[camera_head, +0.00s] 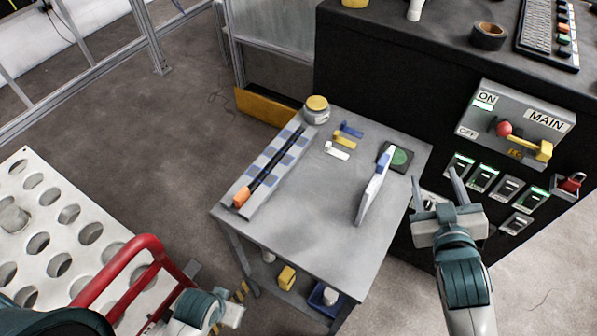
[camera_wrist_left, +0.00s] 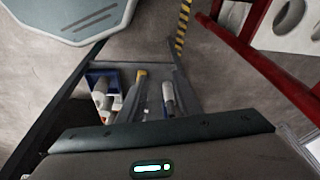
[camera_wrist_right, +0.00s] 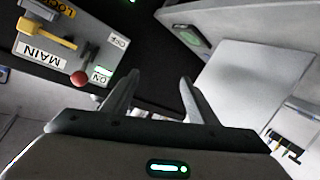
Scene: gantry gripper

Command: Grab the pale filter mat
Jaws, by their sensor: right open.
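A thin, pale panel with a blue edge (camera_head: 372,190) stands on edge near the right side of the grey table. I take it for the filter mat. Its broad pale face seems to show in the right wrist view (camera_wrist_right: 250,80), right of the fingers. My right gripper (camera_head: 435,182) is open and empty, right of the panel and apart from it, just past the table's right edge. My left gripper (camera_head: 228,314) is low at the bottom left, near the red frame. Its fingers cannot be made out.
The grey table (camera_head: 310,222) also holds a blue strip with a dark rod (camera_head: 268,167), a yellow-lidded jar (camera_head: 317,108), coloured tags (camera_head: 346,135) and a dark pad with a green disc (camera_head: 402,157). A control panel (camera_head: 515,125) and dark cabinet stand close to my right gripper. The table's front middle is clear.

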